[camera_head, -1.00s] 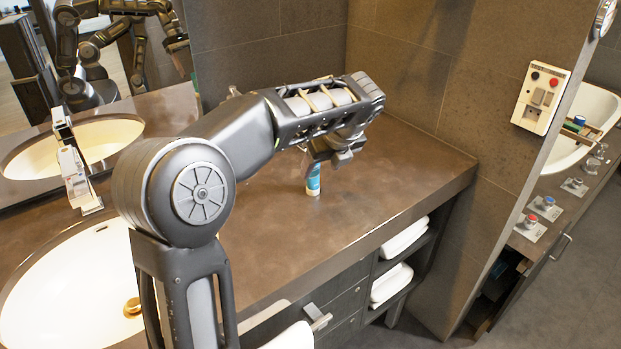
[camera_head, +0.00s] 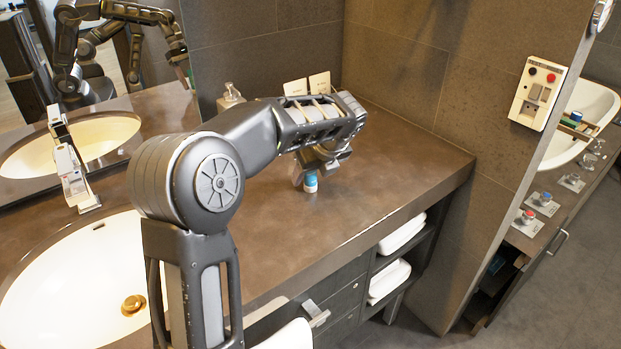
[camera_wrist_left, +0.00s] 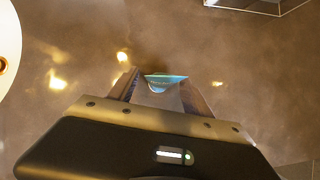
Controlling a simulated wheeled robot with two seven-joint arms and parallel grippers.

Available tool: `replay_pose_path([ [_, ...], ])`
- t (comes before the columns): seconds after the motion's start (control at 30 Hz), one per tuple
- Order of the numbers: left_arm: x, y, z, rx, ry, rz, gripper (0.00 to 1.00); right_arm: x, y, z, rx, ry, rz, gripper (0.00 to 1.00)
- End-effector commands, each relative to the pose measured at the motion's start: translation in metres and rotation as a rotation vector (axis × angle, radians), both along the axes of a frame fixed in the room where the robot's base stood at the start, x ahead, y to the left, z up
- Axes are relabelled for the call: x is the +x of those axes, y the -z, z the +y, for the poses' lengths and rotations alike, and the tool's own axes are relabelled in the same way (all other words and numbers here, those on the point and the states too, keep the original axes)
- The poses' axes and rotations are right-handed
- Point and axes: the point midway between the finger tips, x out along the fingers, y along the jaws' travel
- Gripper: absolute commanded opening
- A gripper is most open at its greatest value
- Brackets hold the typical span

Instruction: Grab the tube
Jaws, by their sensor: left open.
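The tube (camera_head: 310,183) stands upright on the brown vanity counter, a small white and blue-teal thing. Its upper part is hidden behind my left gripper (camera_head: 312,172) in the head view. In the left wrist view, the teal-edged end of the tube (camera_wrist_left: 166,78) shows between the two fingers of my left gripper (camera_wrist_left: 162,84). The fingers are apart, one on each side of it; I cannot tell whether either touches it. My right gripper is not in view.
A soap dispenser (camera_head: 230,95) and two upright cards (camera_head: 308,84) stand behind my arm near the back wall. A basin (camera_head: 75,290) with a tap (camera_head: 75,180) is at the left. The counter (camera_head: 390,165) right of the tube is clear. Rolled towels (camera_head: 390,280) sit on shelves below.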

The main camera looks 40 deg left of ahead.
Motion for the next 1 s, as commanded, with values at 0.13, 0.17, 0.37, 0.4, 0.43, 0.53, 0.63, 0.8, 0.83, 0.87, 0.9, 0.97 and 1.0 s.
replay_pose_path([
  [0.13, 0.0038, 0.0137, 0.0067, 0.000, 0.000, 0.000, 0.58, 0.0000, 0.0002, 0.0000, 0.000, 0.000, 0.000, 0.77],
  [0.17, 0.0042, 0.0145, 0.0071, 0.000, 0.000, -0.001, 0.58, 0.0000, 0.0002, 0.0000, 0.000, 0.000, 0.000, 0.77],
  [0.37, 0.0045, 0.0148, 0.0074, 0.000, 0.001, -0.002, 0.58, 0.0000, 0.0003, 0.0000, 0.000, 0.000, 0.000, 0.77],
  [0.4, 0.0045, 0.0148, 0.0072, 0.000, 0.001, -0.002, 0.58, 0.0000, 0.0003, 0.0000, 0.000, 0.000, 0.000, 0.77],
  [0.43, 0.0045, 0.0148, 0.0072, 0.000, 0.001, -0.002, 0.58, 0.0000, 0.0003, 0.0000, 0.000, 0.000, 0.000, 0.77],
  [0.53, 0.0045, 0.0147, 0.0072, 0.000, 0.001, -0.002, 0.58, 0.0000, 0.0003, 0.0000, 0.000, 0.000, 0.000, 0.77],
  [0.63, 0.0044, 0.0147, 0.0072, 0.000, 0.001, -0.002, 0.58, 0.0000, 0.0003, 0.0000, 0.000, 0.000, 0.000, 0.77],
  [0.8, 0.0044, 0.0146, 0.0071, -0.001, 0.001, -0.002, 0.54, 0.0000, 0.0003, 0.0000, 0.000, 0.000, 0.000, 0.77],
  [0.83, 0.0044, 0.0146, 0.0071, -0.001, 0.001, -0.002, 0.52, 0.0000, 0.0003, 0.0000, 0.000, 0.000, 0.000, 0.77],
  [0.87, 0.0044, 0.0146, 0.0071, -0.001, 0.001, -0.002, 0.49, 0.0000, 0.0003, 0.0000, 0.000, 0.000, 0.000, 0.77],
  [0.9, 0.0044, 0.0146, 0.0071, -0.001, 0.001, -0.002, 0.46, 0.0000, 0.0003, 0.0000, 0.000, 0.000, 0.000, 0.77],
  [0.97, 0.0044, 0.0146, 0.0071, -0.001, 0.001, -0.002, 0.41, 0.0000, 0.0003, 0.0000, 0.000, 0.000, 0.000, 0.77],
  [1.0, 0.0044, 0.0146, 0.0071, -0.001, 0.001, -0.002, 0.38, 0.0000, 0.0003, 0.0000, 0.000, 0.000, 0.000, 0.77],
])
